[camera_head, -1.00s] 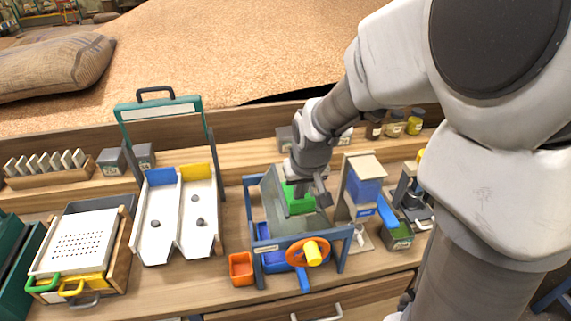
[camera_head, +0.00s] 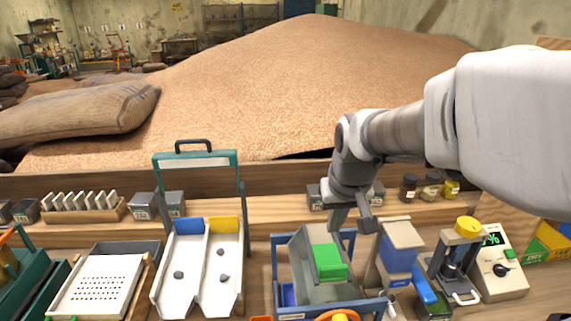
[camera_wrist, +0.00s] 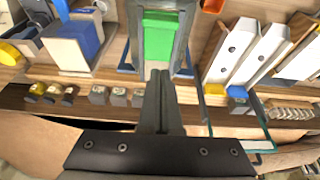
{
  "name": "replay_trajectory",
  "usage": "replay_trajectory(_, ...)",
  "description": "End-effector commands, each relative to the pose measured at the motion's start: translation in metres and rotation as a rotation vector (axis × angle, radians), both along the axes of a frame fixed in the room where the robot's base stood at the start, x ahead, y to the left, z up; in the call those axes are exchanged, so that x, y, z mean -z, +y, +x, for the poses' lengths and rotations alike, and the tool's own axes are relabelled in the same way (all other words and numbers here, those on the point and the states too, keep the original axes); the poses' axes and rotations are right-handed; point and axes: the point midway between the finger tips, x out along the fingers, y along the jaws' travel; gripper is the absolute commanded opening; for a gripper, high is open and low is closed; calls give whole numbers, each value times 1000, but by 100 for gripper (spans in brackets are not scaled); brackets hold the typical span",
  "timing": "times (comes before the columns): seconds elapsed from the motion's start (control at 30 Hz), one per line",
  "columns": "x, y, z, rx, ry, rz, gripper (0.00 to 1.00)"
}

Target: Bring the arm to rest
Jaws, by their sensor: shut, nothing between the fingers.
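My gripper (camera_head: 352,219) hangs from my raised arm over the back of the bucket elevator model, a blue-framed device with a grey chute (camera_head: 309,261). A green block-shaped bucket (camera_head: 328,262) sits in that chute, a little left of and below my fingers in the head view. In the wrist view the gripper (camera_wrist: 158,74) shows its fingers together with nothing between them. The green bucket (camera_wrist: 159,37) lies beyond the fingertips there, apart from them as far as I can tell.
A two-lane white tray (camera_head: 199,275) with dark stones stands left, under a teal handle frame (camera_head: 196,161). A blue-and-grey dispenser (camera_head: 398,252), a yellow-topped press (camera_head: 466,229) and a meter (camera_head: 499,267) stand right. Small jars (camera_head: 430,187) line the shelf. A grain heap (camera_head: 290,80) lies behind.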

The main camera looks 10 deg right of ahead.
Motion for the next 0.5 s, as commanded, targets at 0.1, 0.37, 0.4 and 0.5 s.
replay_trajectory(0.1,-10,1,-14,-1,-14,-7,0)
replay_trajectory(0.37,-36,3,-82,2,-76,-20,0)
replay_trajectory(0.4,-38,4,-93,2,-86,-20,0)
replay_trajectory(0.5,-41,4,-119,2,-109,-17,0)
